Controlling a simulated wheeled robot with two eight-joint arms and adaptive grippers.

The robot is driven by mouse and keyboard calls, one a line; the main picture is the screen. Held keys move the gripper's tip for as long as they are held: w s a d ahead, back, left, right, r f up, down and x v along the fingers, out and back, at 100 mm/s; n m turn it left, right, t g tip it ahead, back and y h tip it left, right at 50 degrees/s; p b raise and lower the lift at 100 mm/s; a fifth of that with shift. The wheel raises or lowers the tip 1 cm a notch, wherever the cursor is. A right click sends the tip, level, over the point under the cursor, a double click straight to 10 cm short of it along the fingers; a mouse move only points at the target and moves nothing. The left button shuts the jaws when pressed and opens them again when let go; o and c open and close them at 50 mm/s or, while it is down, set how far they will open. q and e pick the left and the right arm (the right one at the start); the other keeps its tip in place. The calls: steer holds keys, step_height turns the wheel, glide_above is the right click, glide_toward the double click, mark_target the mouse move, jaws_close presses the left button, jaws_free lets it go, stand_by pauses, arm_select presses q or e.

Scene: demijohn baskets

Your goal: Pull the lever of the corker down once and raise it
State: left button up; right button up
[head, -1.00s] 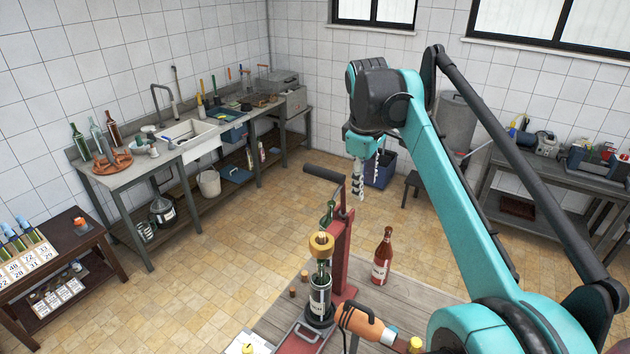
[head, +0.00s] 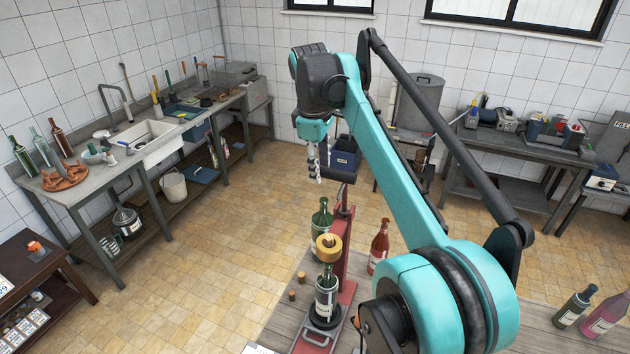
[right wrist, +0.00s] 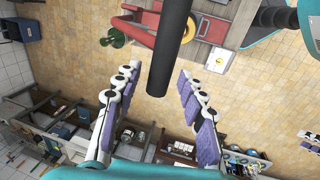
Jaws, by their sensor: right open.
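The corker is a red upright frame (head: 345,255) on the bench in the head view, with a wooden ring around its middle. A dark green bottle (head: 326,294) stands upright in it below the ring. Its lever has a black grip (head: 340,174) at the top, raised above the frame. My right gripper (head: 319,172) is open at this grip. In the right wrist view the black lever grip (right wrist: 172,50) reaches between the two spread fingertips of my right gripper (right wrist: 158,72), with a gap visible on both sides. My left gripper is not in view.
A red bottle (head: 379,247) stands right of the corker, and a green bottle (head: 322,217) shows just behind the ring. Two corks (head: 301,277) sit on the bench at left. My right arm covers the bench's right part. Open tiled floor (head: 190,270) lies to the left.

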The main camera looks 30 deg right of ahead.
step_height(320, 180, down, 6)
steer(key=d, duration=0.1)
steer(key=shift+w+d, duration=0.15)
jaws_close()
